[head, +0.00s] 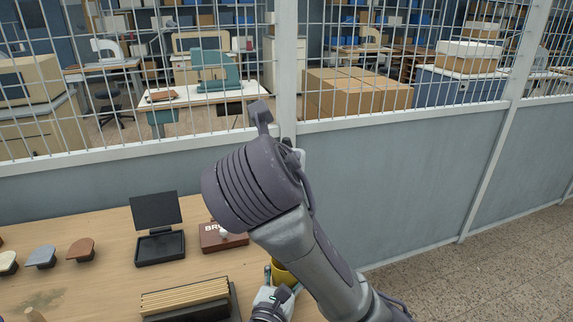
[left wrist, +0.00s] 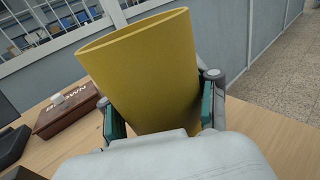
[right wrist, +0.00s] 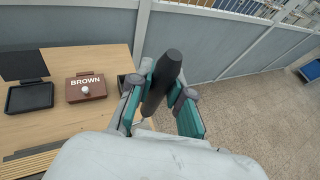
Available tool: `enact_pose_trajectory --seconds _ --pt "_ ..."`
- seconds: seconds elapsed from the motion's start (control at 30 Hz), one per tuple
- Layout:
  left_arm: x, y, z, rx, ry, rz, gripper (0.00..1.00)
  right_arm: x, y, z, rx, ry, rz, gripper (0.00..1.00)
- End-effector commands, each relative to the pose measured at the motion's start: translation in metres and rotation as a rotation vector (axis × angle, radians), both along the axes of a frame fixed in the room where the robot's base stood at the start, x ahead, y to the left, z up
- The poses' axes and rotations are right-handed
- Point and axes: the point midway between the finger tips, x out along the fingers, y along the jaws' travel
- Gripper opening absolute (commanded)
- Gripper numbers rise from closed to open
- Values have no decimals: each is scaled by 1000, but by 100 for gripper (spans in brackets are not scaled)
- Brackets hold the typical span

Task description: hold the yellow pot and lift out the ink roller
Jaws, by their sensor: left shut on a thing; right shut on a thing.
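The yellow pot (left wrist: 140,65) stands between the teal-padded fingers of my left gripper (left wrist: 158,90), which is shut on it. In the head view a small part of the yellow pot (head: 283,273) shows beside my right arm. My right gripper (right wrist: 168,84) is shut on the black handle of the ink roller (right wrist: 163,78). A bit of thin metal rod shows below the handle; the roller's head is hidden. No roller shows above the pot's rim in the left wrist view. My right arm hides the right gripper in the head view.
On the wooden table (head: 105,285) are a brown box marked BROWN (right wrist: 86,87), a black hinged tray (head: 160,248), several handled pads (head: 81,249) and a stack of wooden strips (head: 185,295). A grey partition with wire mesh (head: 420,160) stands behind the table.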

Motion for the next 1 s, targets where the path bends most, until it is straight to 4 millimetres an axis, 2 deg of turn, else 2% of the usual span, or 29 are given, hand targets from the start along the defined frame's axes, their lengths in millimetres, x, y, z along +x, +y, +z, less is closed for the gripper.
enact_pose_trajectory --seconds 0.03,0.2,0.5,0.63,0.77,1.0 --pt "0 0 0 0 1 0 61 0 0 0 0 -1 0 0" --pt "0 0 0 0 1 0 89 0 0 0 1 -1 0 0" --pt "0 0 0 0 1 0 89 0 0 0 1 -1 0 0" --pt "-8 3 -1 1 1 -1 89 0 0 0 1 -1 0 0" --pt "-28 9 -1 2 2 -1 89 0 0 0 1 -1 0 0" --pt "-78 25 -2 1 4 -1 89 0 0 0 1 -1 0 0"
